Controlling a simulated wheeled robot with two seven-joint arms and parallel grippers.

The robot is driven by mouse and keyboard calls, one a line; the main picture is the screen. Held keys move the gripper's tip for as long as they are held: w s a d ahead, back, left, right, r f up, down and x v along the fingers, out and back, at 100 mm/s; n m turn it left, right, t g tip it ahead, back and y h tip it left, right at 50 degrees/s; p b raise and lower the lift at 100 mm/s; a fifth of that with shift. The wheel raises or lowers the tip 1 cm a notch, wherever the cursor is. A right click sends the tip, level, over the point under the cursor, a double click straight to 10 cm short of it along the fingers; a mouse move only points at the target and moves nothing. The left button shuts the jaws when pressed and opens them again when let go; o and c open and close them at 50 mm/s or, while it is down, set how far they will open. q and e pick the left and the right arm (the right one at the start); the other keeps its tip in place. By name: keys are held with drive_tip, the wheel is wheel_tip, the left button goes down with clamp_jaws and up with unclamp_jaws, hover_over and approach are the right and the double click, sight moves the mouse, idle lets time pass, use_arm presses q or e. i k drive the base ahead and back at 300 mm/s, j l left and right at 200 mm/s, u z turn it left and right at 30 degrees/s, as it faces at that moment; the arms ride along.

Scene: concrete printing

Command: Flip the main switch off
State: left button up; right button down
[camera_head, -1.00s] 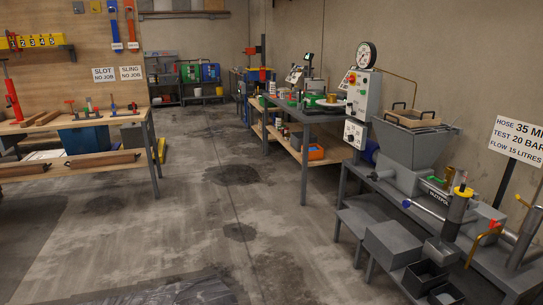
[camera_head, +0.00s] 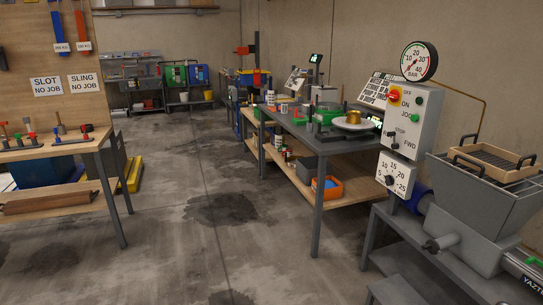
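The main switch (camera_head: 394,96) is a red rotary knob on a yellow plate, high on the left of the grey control box (camera_head: 420,117). The box front carries the labels OFF, ON, JOG, STOP and FWD, with a green button and smaller knobs below. Which label the red knob points to is too small to tell. A round pressure gauge (camera_head: 418,62) marked BAR stands on top of the box, and a dial box (camera_head: 395,174) sits below it. Neither of my grippers is in view.
The grey hopper machine (camera_head: 475,205) on a low steel bench stands right of the control box. A workbench (camera_head: 316,151) with tools and an orange bin (camera_head: 327,188) extends behind it. A wooden bench (camera_head: 60,150) stands at left. The concrete floor (camera_head: 180,225) between is clear.

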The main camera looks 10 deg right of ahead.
sight(394, 96)
drive_tip(key=i, duration=2.2)
drive_tip(key=i+j+z, duration=0.1)
drive_tip(key=i+z, duration=0.3)
drive_tip(key=i+j+z, duration=0.35)
drive_tip(key=i, duration=0.15)
drive_tip(key=i+j+z, duration=0.2)
drive_tip(key=i+z, duration=0.2)
drive_tip(key=i+j+z, duration=0.4)
drive_tip(key=j, duration=0.1)
